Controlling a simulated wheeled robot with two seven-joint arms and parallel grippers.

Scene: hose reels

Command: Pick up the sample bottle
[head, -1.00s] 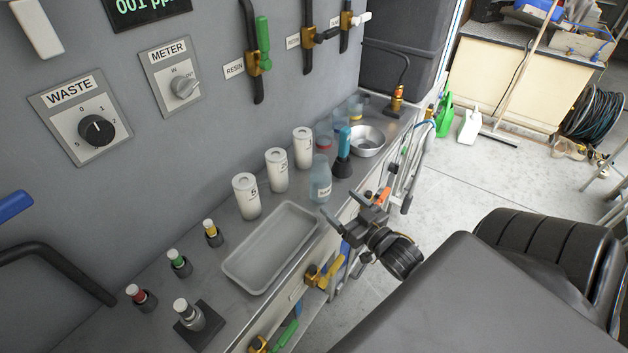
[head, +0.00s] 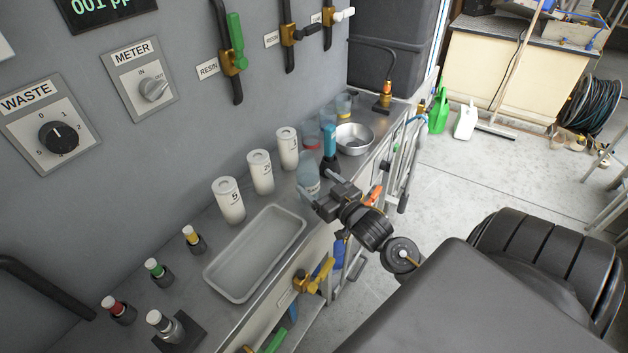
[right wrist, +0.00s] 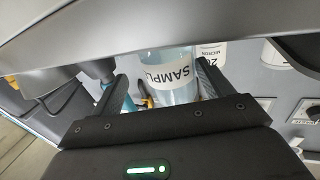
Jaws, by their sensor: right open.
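The sample bottle (head: 308,178) is a clear bluish bottle standing on the metal counter, in front of the white numbered canisters. In the right wrist view the bottle (right wrist: 172,72) shows its SAMPLE label, lying between the two fingers of my right gripper (right wrist: 160,88). My right gripper (head: 318,196) is open at the counter's front edge, close to the bottle. It partly hides the bottle's lower part in the head view. I cannot tell whether the fingers touch it. My left gripper is not in view.
A blue-and-black bottle (head: 329,150) stands just behind the sample bottle, with a steel bowl (head: 353,139) to its right. White canisters (head: 229,200) stand to the left, along the wall. An empty grey tray (head: 254,253) lies at the front left.

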